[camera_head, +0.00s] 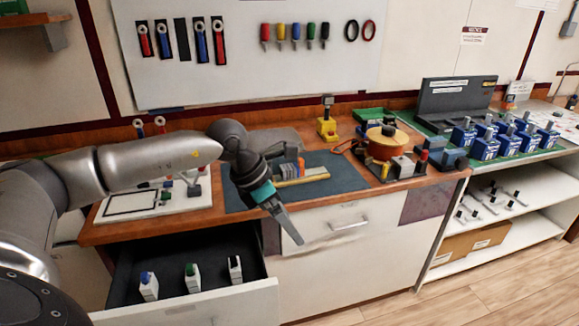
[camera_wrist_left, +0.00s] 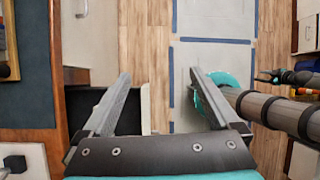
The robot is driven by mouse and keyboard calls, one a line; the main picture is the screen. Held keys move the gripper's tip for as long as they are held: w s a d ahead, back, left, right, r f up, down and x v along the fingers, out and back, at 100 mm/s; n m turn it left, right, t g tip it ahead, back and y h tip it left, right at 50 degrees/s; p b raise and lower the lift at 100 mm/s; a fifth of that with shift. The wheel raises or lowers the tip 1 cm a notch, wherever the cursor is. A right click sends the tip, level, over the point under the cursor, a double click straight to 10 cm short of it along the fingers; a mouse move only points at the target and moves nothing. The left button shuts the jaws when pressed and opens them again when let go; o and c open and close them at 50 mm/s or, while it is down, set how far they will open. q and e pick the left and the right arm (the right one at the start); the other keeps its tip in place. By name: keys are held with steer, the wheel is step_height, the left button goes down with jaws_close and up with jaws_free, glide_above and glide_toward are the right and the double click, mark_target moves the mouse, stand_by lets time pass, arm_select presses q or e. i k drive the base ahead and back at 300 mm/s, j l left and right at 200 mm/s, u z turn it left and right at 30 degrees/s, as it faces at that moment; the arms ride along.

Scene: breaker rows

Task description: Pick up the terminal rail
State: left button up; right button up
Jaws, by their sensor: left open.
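The terminal rail (camera_head: 302,179), a tan strip with grey and orange blocks (camera_head: 287,169) at its left part, lies on the dark blue mat (camera_head: 347,178) on the workbench. My arm hides part of the mat to its left. My left gripper (camera_head: 292,232) is open and empty, in front of the bench edge and nearer me than the rail. Its spread fingers show in the left wrist view (camera_wrist_left: 165,105) with floor and a drawer edge below. Part of my right arm (camera_wrist_left: 285,115) shows there; its fingers are not clear.
An open drawer (camera_head: 190,312) below holds several small breakers. A white board (camera_head: 178,205) lies left on the bench. An orange round-topped item (camera_head: 387,148) and dark blocks stand right of the mat. Several blue breakers (camera_head: 485,149) stand farther right.

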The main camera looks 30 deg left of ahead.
mark_target(290, 172)
steer(key=i+j, duration=1)
steer(key=j, duration=0.1)
